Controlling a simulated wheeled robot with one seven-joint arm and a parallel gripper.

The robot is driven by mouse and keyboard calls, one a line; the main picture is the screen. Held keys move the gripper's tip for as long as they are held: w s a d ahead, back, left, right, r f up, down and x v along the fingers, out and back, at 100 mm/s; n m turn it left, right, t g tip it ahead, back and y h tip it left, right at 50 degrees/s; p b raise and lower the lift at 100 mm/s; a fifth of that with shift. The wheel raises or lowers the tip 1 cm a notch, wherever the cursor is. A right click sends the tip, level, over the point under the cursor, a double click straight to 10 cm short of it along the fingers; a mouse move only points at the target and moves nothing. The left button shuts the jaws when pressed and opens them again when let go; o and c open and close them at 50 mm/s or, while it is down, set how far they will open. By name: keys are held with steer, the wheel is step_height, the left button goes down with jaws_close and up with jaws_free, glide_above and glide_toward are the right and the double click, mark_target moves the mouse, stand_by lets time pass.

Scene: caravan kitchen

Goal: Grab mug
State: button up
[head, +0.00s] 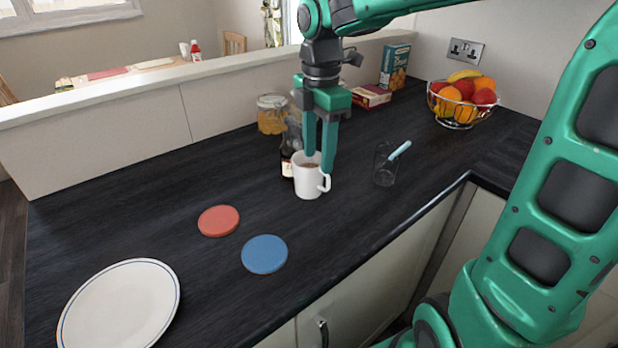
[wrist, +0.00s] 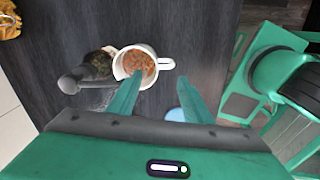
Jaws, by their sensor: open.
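A white mug (head: 308,184) stands upright on the dark worktop, its handle toward the right. In the wrist view the mug (wrist: 153,54) shows brownish contents inside. My gripper (head: 320,163) points down just above the mug, its two green fingers apart. In the head view one finger overlaps the mug's rim and the other is near the handle side. In the wrist view the fingertips (wrist: 150,82) are close to the mug's near side; I cannot tell whether they touch it. Nothing is held between them.
A glass (head: 385,172) with a light-blue stick is to the right. Red (head: 218,221) and blue (head: 264,254) coasters and a plate (head: 120,305) lie nearer. A fruit bowl (head: 460,112) is at the back right.

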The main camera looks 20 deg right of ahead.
mark_target(313, 179)
steer(key=shift+w+f, duration=0.15)
steer(key=shift+f, duration=3.4)
jaws_close()
